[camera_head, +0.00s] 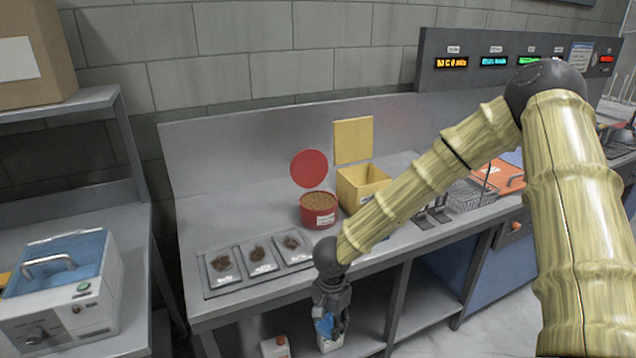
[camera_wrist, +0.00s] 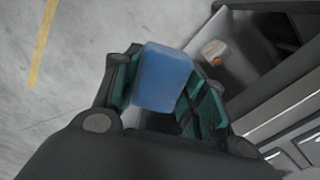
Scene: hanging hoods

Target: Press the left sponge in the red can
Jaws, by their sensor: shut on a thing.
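The round red can (camera_head: 319,221) stands on the counter with its red lid (camera_head: 309,168) raised behind it; a brown mass fills it near the rim. My gripper (camera_head: 329,316) hangs in front of the counter's front edge, below the top, nearer to me than the can. It is shut on a blue block (camera_wrist: 166,78), which looks like a sponge; the block also shows small between the fingers in the head view (camera_head: 323,326). In the wrist view the block sits between the green-lined fingers, with floor beyond.
A tray (camera_head: 208,290) with three dark brown lumps lies left of the can. An open yellow box (camera_head: 363,181) stands just right of it. Small white-and-orange items (camera_head: 275,347) sit on the lower shelf. A wire basket (camera_head: 470,195) stands farther right. A blue-lidded machine (camera_head: 65,295) is at left.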

